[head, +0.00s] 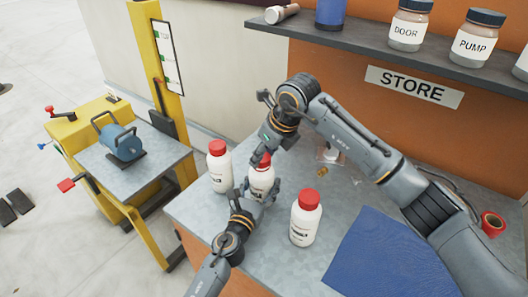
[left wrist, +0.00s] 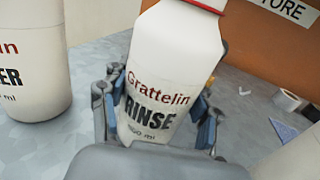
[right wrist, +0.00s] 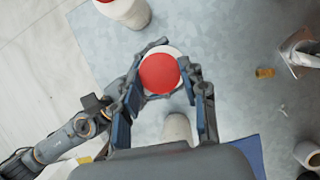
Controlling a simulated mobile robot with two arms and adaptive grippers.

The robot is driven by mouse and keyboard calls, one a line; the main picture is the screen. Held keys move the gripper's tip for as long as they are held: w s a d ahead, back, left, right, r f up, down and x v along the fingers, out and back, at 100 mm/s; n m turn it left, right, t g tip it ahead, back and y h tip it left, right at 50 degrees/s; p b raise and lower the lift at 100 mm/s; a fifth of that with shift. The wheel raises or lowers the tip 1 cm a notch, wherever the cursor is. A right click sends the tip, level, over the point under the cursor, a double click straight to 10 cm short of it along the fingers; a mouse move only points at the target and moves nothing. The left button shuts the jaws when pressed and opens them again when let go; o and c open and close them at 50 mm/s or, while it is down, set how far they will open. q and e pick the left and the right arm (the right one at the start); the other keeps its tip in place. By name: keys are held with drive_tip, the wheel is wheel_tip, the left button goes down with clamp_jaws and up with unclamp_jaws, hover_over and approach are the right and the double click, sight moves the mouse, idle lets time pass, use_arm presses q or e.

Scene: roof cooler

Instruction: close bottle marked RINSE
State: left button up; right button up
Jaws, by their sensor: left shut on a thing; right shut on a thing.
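The white bottle marked RINSE (left wrist: 152,92) stands on the grey worktop between two other bottles; it also shows in the head view (head: 261,182). Its red cap (right wrist: 159,73) sits at the top of the bottle, and only its lower edge shows in the left wrist view. My left gripper (left wrist: 158,118) is shut on the bottle's body, one finger on each side of the label. My right gripper (right wrist: 160,80) comes from above and is shut on the red cap. The thread under the cap is hidden, so its tightness cannot be told.
Red-capped white bottles stand left (head: 220,165) and right (head: 305,218) of the held one. A blue cloth (head: 388,255) covers the front right. A shelf (head: 370,45) with labelled jars overhangs the back. A yellow lift cart (head: 140,160) stands at the left.

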drive_tip(key=shift+f, duration=0.15)
drive_tip(key=m, duration=0.2)
drive_tip(key=m+h, duration=0.1)
drive_tip(key=m, duration=0.1)
drive_tip(key=m+t+h, duration=0.1)
drive_tip(key=m, duration=0.1)
drive_tip(key=shift+s+a+m, duration=0.2)
drive_tip(key=shift+a+m, duration=0.1)
drive_tip(key=m+h, duration=0.1)
drive_tip(key=m, duration=0.3)
drive_tip(key=m+h, duration=0.1)
drive_tip(key=shift+w+a+m+h, duration=0.1)
drive_tip(key=shift+a+m+h, duration=0.2)
drive_tip(key=shift+m, duration=0.1)
drive_tip(key=m+h, duration=0.1)
drive_tip(key=m, duration=0.2)
drive_tip(key=m+g+h, duration=0.1)
drive_tip(key=m, duration=0.2)
drive_tip(key=shift+w+a+m, duration=0.15)
drive_tip(key=shift+m, duration=0.25)
drive_tip(key=m, duration=0.1)
drive_tip(key=m+g+h, duration=0.1)
drive_tip(key=m, duration=0.1)
drive_tip(key=shift+w+a+m, duration=0.1)
drive_tip(key=shift+w+m, duration=0.05)
drive_tip(key=shift+m, duration=0.15)
drive_tip(key=m+g, duration=0.1)
drive_tip(key=m, duration=0.2)
drive_tip(key=shift+w+g, duration=0.1)
drive_tip(key=shift+g, duration=0.2)
